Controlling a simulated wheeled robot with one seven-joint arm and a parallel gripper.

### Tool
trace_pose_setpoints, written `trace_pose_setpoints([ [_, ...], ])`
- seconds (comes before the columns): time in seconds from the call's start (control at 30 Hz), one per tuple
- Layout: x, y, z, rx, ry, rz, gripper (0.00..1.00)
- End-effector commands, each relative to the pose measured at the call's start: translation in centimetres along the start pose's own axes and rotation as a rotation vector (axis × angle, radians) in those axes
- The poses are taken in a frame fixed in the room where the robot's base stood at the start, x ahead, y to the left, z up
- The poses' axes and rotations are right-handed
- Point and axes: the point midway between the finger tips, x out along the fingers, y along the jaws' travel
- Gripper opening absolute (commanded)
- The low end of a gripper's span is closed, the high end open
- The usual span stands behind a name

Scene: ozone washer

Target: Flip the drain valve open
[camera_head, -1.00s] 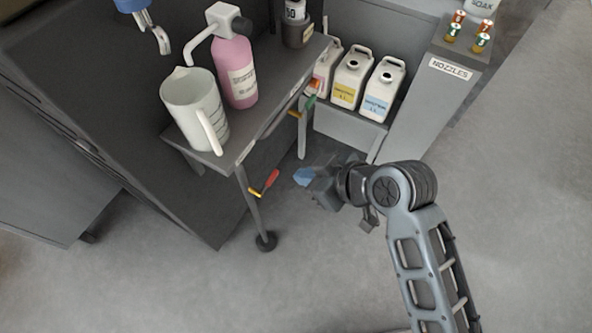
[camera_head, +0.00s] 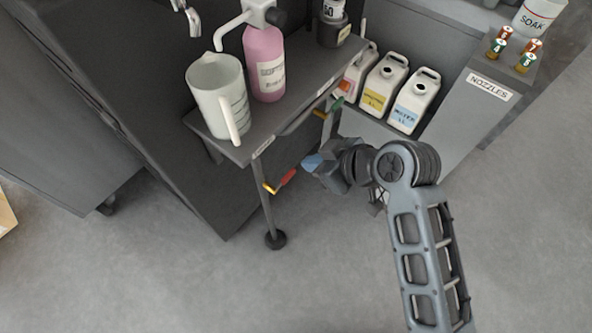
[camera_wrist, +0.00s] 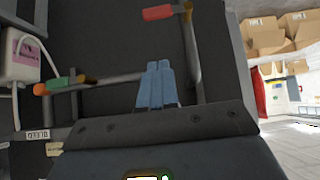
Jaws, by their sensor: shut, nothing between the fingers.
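Two lever handles show under the bench edge; I cannot read which is marked as the drain valve. One has a red grip (camera_head: 287,178) on a yellow elbow by the front bench leg; its red end also shows at the top of the wrist view (camera_wrist: 158,13). The other has a green grip (camera_head: 337,104) with an orange part, farther back; it shows at left in the wrist view (camera_wrist: 60,84). My gripper (camera_head: 313,162) has its blue fingers (camera_wrist: 157,85) together and empty. It appears right of the red grip, apart from both handles.
The grey bench (camera_head: 262,137) carries a measuring jug (camera_head: 214,95) and a pink bottle (camera_head: 266,65). White jugs (camera_head: 412,103) stand on a low shelf behind my arm. A bench leg (camera_head: 265,210) stands below the red handle. The floor in front is clear.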

Motion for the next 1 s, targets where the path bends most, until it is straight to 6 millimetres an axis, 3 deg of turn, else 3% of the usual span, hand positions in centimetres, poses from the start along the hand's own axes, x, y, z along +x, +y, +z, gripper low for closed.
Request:
trace_pose_setpoints([
  [0.33,7.0,0.0,0.1,-0.001,-0.001,0.000,0.00],
  [0.4,7.9,0.0,1.0,0.003,-0.003,0.000,0.00],
  [0.63,9.4,0.1,2.6,0.002,-0.001,0.001,0.00],
  [1.0,9.7,0.0,2.9,0.001,0.000,0.001,0.00],
])
